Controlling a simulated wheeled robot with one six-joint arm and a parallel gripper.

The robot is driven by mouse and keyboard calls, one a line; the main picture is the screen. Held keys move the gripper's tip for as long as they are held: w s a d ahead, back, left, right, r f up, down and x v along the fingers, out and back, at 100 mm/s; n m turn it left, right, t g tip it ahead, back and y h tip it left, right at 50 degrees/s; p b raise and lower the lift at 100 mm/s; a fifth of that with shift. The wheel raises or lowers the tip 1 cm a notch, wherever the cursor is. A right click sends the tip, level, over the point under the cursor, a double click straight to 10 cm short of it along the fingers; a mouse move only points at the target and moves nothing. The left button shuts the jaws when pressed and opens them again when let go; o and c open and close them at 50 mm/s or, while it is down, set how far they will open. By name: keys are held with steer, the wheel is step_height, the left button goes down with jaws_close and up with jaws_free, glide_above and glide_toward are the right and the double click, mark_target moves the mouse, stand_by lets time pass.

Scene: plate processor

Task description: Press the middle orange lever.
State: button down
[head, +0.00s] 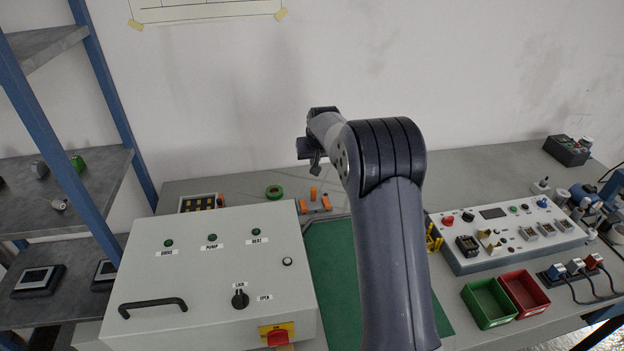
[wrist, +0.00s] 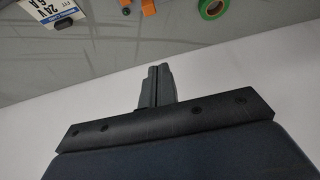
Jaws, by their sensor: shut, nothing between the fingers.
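A small group of orange levers stands on the bench behind the green mat. The middle orange lever (head: 313,193) is upright, between the left orange lever (head: 302,205) and the right orange lever (head: 326,203). My gripper (head: 316,169) is above and behind the levers, apart from them. Its fingers (wrist: 156,80) are shut and empty in the wrist view. Two orange pieces (wrist: 148,7) show at the top edge of the wrist view, cut off; I cannot tell surely which levers they are.
A green tape roll (head: 274,191) lies left of the levers. A grey control box (head: 215,260) fills the front left. A white panel (head: 510,230) with switches and green and red bins (head: 489,302) are at the right. A blue shelf frame (head: 110,90) stands left.

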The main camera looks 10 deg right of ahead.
steer(key=shift+f, duration=0.1)
stand_by(0.3)
steer(key=b, duration=0.2)
glide_above(314, 199)
steer(key=w, duration=0.5)
step_height(314, 199, down, 9)
steer(key=shift+r, duration=0.1)
steer(key=s+b, duration=0.1)
steer(key=s, duration=0.2)
steer(key=shift+s+b, duration=0.15)
steer(key=shift+b, duration=0.25)
steer(key=shift+s+f, duration=0.2)
steer(key=shift+s, duration=0.25)
steer(key=shift+f+b, duration=0.1)
steer(key=shift+b, duration=0.55)
steer(key=shift+s+t+b, duration=0.15)
steer(key=shift+t+b, duration=0.15)
